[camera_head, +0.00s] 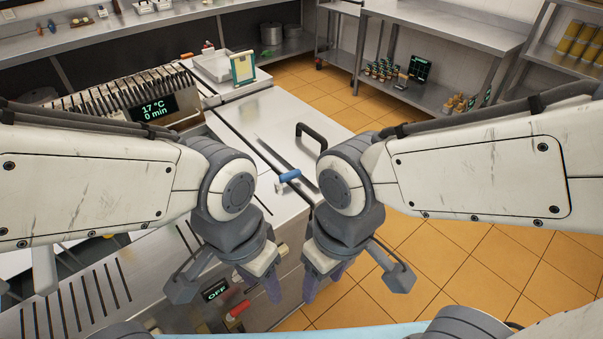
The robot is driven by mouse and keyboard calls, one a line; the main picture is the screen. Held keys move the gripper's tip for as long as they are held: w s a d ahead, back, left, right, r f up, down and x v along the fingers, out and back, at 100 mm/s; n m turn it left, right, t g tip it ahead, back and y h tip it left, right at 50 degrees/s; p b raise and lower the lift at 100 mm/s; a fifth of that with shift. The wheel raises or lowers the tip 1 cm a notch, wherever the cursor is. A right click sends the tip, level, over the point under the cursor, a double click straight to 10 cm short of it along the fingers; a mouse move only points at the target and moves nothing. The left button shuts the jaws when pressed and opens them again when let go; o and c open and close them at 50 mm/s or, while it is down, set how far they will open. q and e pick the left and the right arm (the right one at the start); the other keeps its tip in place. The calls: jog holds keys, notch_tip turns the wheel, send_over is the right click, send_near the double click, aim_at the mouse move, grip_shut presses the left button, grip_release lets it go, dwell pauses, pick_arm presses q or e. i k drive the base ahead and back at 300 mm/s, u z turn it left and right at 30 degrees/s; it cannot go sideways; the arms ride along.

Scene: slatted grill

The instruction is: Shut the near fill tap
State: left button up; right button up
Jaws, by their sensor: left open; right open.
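A tap with a blue handle (289,176) sits at the edge of the steel unit, just beyond my wrists. A red handle (238,309) sticks out low on the front, beside a display reading OFF (216,291). I cannot tell for sure which of these is the near fill tap. My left gripper (270,288) points down near the red handle, to its upper right, and is open and empty. My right gripper (322,281) points down beside it to the right, open and empty. Neither visibly touches a handle. My arms hide part of the unit's front.
The slatted grill (115,92) has a display (152,107) reading 17 °C, 0 min. A steel lid with a black handle (311,130) lies beyond the blue handle. A tray (213,66) and a framed panel (243,68) stand behind. Orange tiled floor (440,250) is clear at right.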

aim_at(288, 176)
jog(key=z, duration=0.35)
jog(key=k, duration=0.45)
jog(key=z, duration=0.95)
jog(key=i, duration=0.8)
jog(key=u, duration=1.1)
jog(key=i, duration=0.6)
jog(key=u, duration=0.65)
